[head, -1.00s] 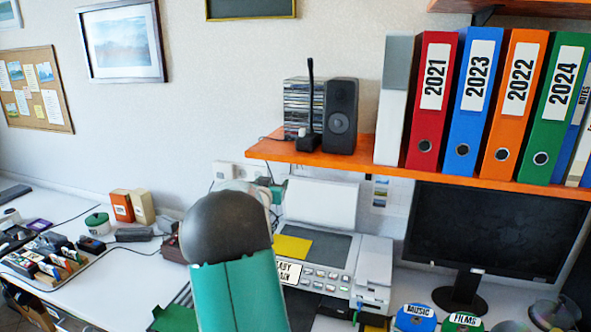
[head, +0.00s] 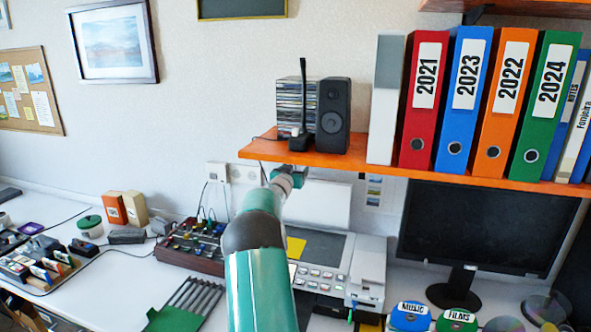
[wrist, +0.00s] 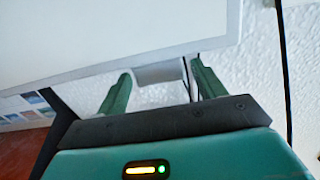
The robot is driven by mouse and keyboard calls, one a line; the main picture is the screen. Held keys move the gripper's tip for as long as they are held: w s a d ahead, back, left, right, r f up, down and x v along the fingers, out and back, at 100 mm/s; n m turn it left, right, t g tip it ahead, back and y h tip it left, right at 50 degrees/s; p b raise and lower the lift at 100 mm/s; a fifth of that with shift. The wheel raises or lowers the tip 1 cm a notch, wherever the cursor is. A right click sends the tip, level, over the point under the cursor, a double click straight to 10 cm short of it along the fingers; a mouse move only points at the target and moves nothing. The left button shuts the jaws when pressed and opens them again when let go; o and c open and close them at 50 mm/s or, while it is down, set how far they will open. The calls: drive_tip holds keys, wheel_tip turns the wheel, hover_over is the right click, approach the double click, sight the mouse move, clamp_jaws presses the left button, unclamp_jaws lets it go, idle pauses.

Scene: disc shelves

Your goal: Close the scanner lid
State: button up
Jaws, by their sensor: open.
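The scanner (head: 370,265) stands on the white desk, its dark glass (head: 325,250) exposed with a yellow sheet (head: 296,247) on it. Its white lid (head: 325,204) stands raised at the back, near the wall. My gripper (head: 292,175) is at the lid's upper left corner, just below the orange shelf; its fingertips are not clear there. In the wrist view, my gripper (wrist: 160,70) is open with two green fingers apart and empty. A large white panel, apparently the lid (wrist: 110,38), spans the upper left, close beyond the fingers; contact cannot be told.
The orange shelf (head: 345,163) with a speaker (head: 333,115) and binders overhangs the lid. A monitor (head: 480,228) stands right of the scanner. A dark red box with cables (head: 190,247) and a green rack (head: 186,303) lie to the left.

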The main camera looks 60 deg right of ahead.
drive_tip(key=shift+w+d, duration=0.2)
drive_tip(key=shift+d, duration=0.8)
